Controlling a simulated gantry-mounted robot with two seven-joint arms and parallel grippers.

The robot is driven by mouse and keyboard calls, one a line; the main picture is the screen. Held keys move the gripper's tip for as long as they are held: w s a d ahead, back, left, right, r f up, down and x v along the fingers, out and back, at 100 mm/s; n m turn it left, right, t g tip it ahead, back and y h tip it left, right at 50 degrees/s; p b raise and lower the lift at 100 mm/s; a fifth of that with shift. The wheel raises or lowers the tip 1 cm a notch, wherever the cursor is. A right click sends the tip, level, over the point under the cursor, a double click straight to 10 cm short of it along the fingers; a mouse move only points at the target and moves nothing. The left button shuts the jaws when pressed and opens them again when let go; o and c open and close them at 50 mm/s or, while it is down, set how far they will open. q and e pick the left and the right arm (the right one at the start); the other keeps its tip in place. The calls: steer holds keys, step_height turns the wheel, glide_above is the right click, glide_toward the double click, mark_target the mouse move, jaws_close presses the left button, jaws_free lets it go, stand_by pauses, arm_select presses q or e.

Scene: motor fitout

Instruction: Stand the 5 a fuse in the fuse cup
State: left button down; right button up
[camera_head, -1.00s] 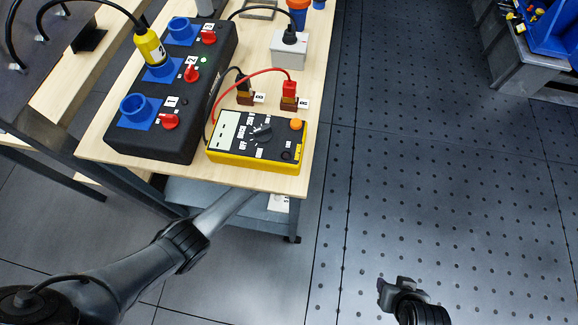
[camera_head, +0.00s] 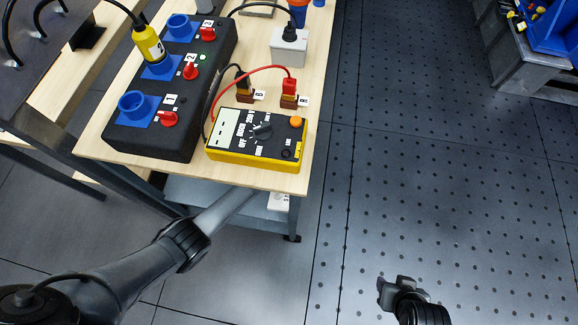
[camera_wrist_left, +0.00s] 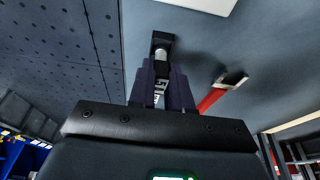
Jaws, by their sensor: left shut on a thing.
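My left arm reaches under the table top to the lower shelf (camera_head: 245,207), so its gripper is hidden in the head view. In the left wrist view my left gripper (camera_wrist_left: 161,62) is shut on a small fuse (camera_wrist_left: 160,53). A silvery end cap and a strip of dark lettering show between the fingers; the rating cannot be read surely. An orange cup (camera_head: 298,5) stands at the table's far edge, cut by the frame; I cannot tell whether it is the fuse cup. My right gripper (camera_head: 395,290) is over the floor, away from the table, apparently empty; its opening is unclear.
The table top (camera_head: 240,179) holds a black box (camera_head: 150,143) with blue sockets and red switches, a yellow multimeter (camera_head: 255,150) and a grey box (camera_head: 289,45). A red-handled thing (camera_wrist_left: 212,98) lies on the shelf beside my left fingers. The floor right of the table is clear.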

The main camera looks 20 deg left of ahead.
arm_select(q)
steer(key=shift+f+b, duration=0.45)
steer(key=shift+f, duration=0.4)
steer(key=c, duration=1)
jaws_free()
steer(key=p+v, duration=0.6)
steer(key=v, duration=0.4)
steer(key=shift+r, duration=0.4)
steer(key=shift+s, duration=0.1)
